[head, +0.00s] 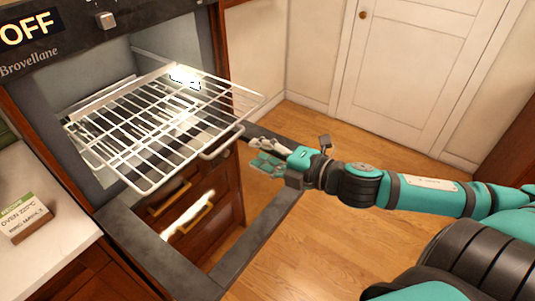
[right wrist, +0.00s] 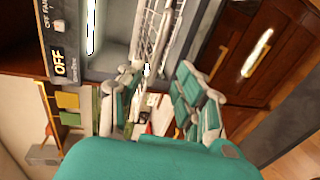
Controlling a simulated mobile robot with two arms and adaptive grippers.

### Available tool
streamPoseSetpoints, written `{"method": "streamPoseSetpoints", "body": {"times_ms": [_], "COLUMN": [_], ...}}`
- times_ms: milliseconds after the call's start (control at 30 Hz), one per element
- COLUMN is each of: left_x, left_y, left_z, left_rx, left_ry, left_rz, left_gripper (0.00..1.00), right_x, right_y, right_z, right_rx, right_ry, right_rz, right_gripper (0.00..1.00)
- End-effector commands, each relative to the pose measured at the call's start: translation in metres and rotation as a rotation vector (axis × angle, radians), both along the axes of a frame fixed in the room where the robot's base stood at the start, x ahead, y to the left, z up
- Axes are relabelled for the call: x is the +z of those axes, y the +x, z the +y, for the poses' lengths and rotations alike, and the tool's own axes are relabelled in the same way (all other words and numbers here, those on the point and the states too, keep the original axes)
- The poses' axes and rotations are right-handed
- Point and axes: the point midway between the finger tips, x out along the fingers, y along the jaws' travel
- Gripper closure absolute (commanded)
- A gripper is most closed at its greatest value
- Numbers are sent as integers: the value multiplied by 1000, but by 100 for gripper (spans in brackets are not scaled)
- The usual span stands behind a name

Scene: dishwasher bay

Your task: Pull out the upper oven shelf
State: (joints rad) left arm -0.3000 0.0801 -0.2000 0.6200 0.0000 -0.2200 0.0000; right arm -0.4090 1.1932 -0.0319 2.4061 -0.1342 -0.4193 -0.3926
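The upper oven shelf (head: 150,125) is a white wire rack. In the head view it sticks well out of the oven's open front, over the lowered door. A curved wire handle (head: 222,142) shows on its near edge. My right gripper (head: 264,155) is just right of this edge, apart from the handle. In the right wrist view its two fingers (right wrist: 160,72) are spread, with nothing held between them. The wire rack also shows there beyond the fingers (right wrist: 152,30). My left gripper is in neither view.
The oven door frame (head: 250,235) lies lowered below the shelf, close to my right gripper. A worktop (head: 55,250) at left holds a small sign block (head: 28,218). Wooden floor (head: 330,235) is clear at right. A white cupboard door (head: 430,60) stands behind.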

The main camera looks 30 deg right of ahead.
Motion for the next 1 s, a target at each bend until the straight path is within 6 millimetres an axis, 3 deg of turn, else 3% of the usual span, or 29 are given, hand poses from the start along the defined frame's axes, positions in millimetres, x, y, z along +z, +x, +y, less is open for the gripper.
{"method": "streamPoseSetpoints", "body": {"times_ms": [300,867,1000], "left_x": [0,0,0], "left_y": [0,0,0], "left_z": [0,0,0], "left_rx": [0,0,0], "left_ry": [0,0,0], "left_rz": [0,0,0], "left_gripper": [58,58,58], "right_x": [3,3,-5], "right_y": [-13,-13,-14], "right_z": [-4,-5,-13], "right_rx": [4,3,-58], "right_ry": [-3,-3,40], "right_rz": [1,0,28], "right_gripper": [67,67,67]}}
